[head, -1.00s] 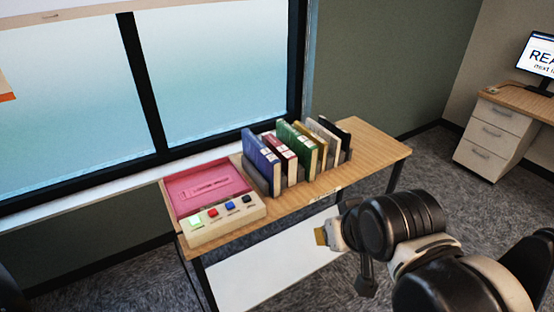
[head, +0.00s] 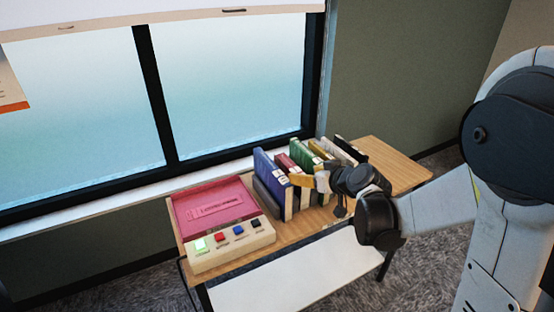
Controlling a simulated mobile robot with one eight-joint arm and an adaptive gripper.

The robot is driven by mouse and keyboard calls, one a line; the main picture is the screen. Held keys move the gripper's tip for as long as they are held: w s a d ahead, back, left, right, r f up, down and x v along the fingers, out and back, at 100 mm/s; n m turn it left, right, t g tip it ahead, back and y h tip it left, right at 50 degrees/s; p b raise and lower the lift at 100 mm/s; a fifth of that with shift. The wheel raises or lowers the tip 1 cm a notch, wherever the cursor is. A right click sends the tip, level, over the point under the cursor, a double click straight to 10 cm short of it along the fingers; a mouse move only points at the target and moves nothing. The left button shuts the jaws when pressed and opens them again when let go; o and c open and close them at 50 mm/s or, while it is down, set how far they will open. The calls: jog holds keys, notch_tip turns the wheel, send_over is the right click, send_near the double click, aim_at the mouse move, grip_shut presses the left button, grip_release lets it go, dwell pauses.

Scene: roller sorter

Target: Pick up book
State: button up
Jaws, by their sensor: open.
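Several books stand upright in a slotted rack on the wooden table. From left to right they are a blue book (head: 267,174), a red book (head: 286,165), a green book (head: 300,156), a yellow book (head: 319,149), a grey one (head: 333,149) and a black one (head: 350,148).
The wooden table (head: 385,158) is bare at its right end. A pink tray with a button panel (head: 232,243) sits on its left end. A white lower shelf (head: 290,275) is below. A window (head: 235,90) is behind the table.

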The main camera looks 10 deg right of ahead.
jog(key=t, duration=0.1)
send_near(294, 168)
jog(key=shift+w+d+f, duration=0.2)
jog(key=shift+w+f, duration=0.3)
jog(key=shift+w, duration=0.2)
jog(key=b+x, duration=0.1)
jog(key=x, duration=0.4)
jog(key=shift+w+a+b, duration=0.15)
jog(key=shift+w+b, duration=0.1)
jog(key=shift+b, duration=0.05)
jog(key=x, duration=0.1)
jog(key=b+x, duration=0.1)
jog(key=x, duration=0.1)
jog(key=b+x, duration=0.1)
jog(key=x, duration=0.1)
jog(key=shift+a, duration=0.3)
jog(key=shift+s+r, duration=0.15)
grip_shut()
